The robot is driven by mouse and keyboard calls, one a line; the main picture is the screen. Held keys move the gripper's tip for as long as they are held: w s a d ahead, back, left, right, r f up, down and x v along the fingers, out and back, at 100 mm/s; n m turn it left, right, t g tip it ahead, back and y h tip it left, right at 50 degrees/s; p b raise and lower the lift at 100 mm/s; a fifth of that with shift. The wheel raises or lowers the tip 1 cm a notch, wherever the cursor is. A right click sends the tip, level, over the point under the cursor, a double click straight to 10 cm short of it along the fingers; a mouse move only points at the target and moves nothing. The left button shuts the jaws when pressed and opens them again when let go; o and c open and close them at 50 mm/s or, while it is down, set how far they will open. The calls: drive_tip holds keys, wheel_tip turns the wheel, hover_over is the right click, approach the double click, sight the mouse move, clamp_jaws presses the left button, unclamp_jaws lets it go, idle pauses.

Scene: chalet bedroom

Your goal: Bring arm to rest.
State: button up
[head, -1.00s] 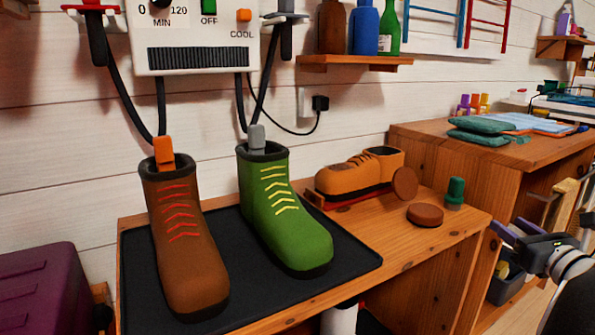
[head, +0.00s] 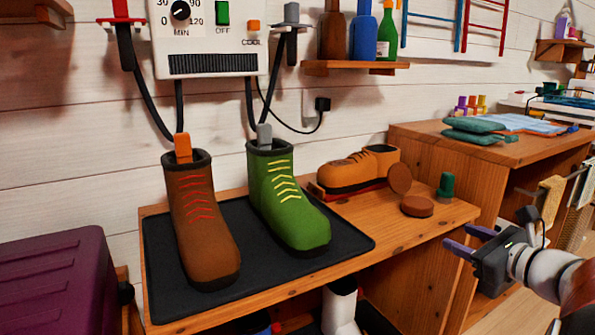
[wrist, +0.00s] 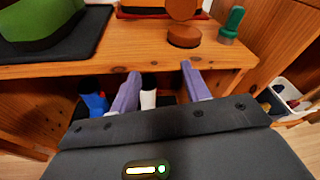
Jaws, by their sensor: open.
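My gripper (head: 464,241) is at the right of the head view, in front of the wooden bench (head: 405,225) and clear of it. Its two purple fingers are apart with nothing between them. In the wrist view my gripper (wrist: 160,88) points at the bench's front edge, its fingers spread. My arm reaches in from the right edge of the head view. Nothing is held.
A brown boot (head: 203,225) and a green boot (head: 287,205) stand on a black mat (head: 345,243) on the bench. A tan shoe (head: 350,172), a round brown tin (head: 417,206) and a green-capped item (head: 446,186) are nearby.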

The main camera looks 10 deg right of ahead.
drive_tip(key=s+a+f+n+g+y+p, duration=0.1)
drive_tip(key=s+a+n+g, duration=0.2)
drive_tip(key=a+n, duration=0.45)
drive_tip(key=s+a+f+n+g+y+p, duration=0.1)
drive_tip(key=s+a+n+g+p, duration=0.2)
drive_tip(key=a, duration=0.7)
drive_tip(key=s+a+n+g+h+p, duration=0.1)
drive_tip(key=s+a+n+h, duration=0.1)
drive_tip(key=s+n, duration=0.4)
drive_tip(key=s+a+f+n+g+h+p, duration=0.1)
drive_tip(key=s+n, duration=0.5)
drive_tip(key=n, duration=0.7)
drive_tip(key=a+g+h, duration=0.1)
drive_tip(key=a+h, duration=0.1)
drive_tip(key=h, duration=0.1)
drive_tip(key=shift+a+f+g+p, duration=0.2)
drive_tip(key=shift+f+g+p, duration=0.05)
drive_tip(key=shift+g+p, duration=0.05)
